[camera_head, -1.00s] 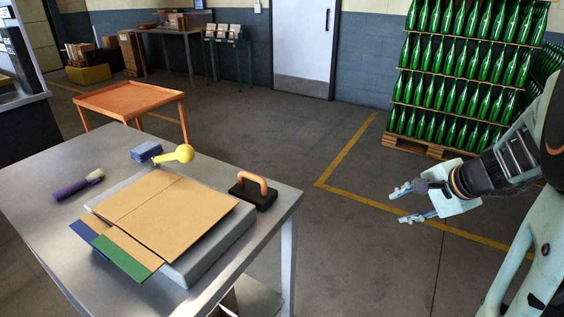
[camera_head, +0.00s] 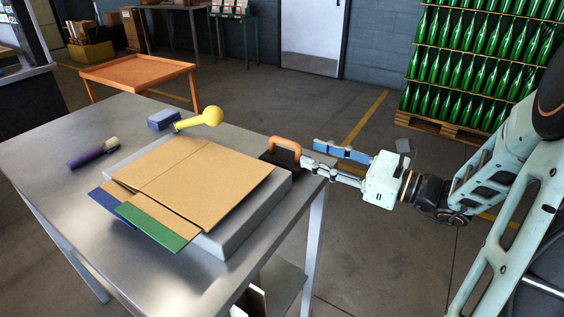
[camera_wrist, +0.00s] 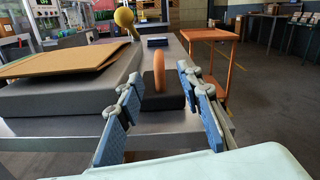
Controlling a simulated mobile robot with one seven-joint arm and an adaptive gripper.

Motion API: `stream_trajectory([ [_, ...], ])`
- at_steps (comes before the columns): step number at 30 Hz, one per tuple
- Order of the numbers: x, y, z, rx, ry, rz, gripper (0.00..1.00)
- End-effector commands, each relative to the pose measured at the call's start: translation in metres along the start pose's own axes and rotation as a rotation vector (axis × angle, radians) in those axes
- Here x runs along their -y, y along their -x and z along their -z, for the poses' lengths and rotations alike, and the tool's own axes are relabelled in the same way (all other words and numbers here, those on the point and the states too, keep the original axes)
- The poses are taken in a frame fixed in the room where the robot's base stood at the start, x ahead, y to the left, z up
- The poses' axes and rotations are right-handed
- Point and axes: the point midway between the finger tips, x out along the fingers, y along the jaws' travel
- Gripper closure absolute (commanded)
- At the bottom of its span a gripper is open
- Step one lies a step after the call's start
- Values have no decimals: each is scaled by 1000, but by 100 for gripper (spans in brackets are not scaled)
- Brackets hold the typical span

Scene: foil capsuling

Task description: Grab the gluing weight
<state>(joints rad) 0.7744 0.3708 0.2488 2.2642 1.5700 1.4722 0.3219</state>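The gluing weight, a black block with an orange handle (camera_head: 285,147), stands near the right edge of the metal table (camera_head: 262,236), just right of the grey slab. In the wrist view its orange handle (camera_wrist: 159,70) stands upright, ahead of and between my two blue-padded fingers. My gripper (camera_head: 308,152) is open, at the table's right edge, with its fingertips close to the handle. I cannot tell whether a finger touches it. Part of the black base is hidden behind the slab and fingers.
Cardboard sheets (camera_head: 195,177) lie on the grey slab (camera_head: 222,238) beside the weight. A yellow-knobbed tool (camera_head: 208,117), a blue block (camera_head: 164,119) and a purple-handled brush (camera_head: 92,154) lie behind and left. An orange table (camera_head: 138,72) stands beyond.

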Motion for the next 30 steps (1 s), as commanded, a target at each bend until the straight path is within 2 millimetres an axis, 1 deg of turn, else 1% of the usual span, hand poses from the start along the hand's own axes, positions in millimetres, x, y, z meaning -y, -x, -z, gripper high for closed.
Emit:
stream_trajectory([
  [1, -2, -10, 1, 1, 2, -4, 67],
  [3, -1, -20, 1, -1, 3, -4, 67],
  [11, -2, -42, 0, -1, 5, -3, 67],
  [18, -3, -77, -4, -1, 4, -4, 67],
  [22, -2, -84, -4, -3, 3, -1, 67],
  [28, -1, -84, -5, -3, 3, 0, 67],
  [29, -1, -84, -5, -3, 3, 0, 69],
  [30, -1, -84, -5, -3, 3, 0, 73],
])
